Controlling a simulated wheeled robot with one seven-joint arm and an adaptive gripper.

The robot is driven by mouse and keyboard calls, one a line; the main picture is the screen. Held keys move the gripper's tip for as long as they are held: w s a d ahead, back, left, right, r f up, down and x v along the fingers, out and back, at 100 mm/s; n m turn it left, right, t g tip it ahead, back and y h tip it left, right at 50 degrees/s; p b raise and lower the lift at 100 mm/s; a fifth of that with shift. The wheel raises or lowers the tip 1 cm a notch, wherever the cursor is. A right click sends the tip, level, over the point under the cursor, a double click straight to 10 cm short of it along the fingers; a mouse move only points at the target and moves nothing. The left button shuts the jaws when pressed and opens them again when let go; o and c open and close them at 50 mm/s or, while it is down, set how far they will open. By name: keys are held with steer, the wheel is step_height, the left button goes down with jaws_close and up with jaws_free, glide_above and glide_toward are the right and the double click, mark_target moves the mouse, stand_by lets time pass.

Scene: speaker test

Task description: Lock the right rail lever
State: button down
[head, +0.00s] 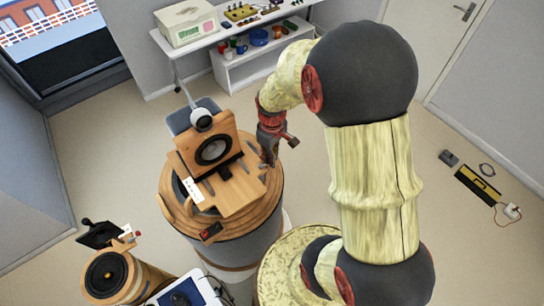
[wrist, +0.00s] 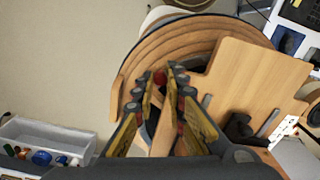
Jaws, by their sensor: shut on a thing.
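My gripper (head: 268,162) reaches down at the right edge of the round wooden stand (head: 262,208), beside the speaker. In the wrist view my gripper (wrist: 165,74) has its fingers close together on a small piece with a red end (wrist: 160,78), which appears to be the right rail lever. The fingers hide most of it, so its angle cannot be told. The wooden speaker (head: 205,153) with a dark round cone stands upright on the stand. Grey rail strips show beside the flat wooden board (head: 235,195); the board also shows in the wrist view (wrist: 250,80).
A small dark device (head: 211,231) lies on the stand's front edge. A second round speaker (head: 105,274) and a tablet (head: 185,293) are at the lower left. A white table (head: 225,38) with a box (head: 187,22) and a low shelf stands behind.

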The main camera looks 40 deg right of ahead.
steer(key=shift+s+m, duration=0.1)
steer(key=shift+m, duration=0.2)
steer(key=shift+s+a+m+b, duration=0.5)
steer(key=shift+a+m, duration=0.15)
steer(key=shift+m, duration=1.6)
steer(key=shift+s+a+m+b, duration=0.35)
steer(key=shift+a+m+b, duration=0.25)
steer(key=shift+m, duration=1.6)
steer(key=shift+s+a+m+b, duration=0.45)
steer(key=shift+a+m, duration=0.25)
steer(key=shift+m, duration=1.55)
steer(key=c, duration=1.8)
jaws_free()
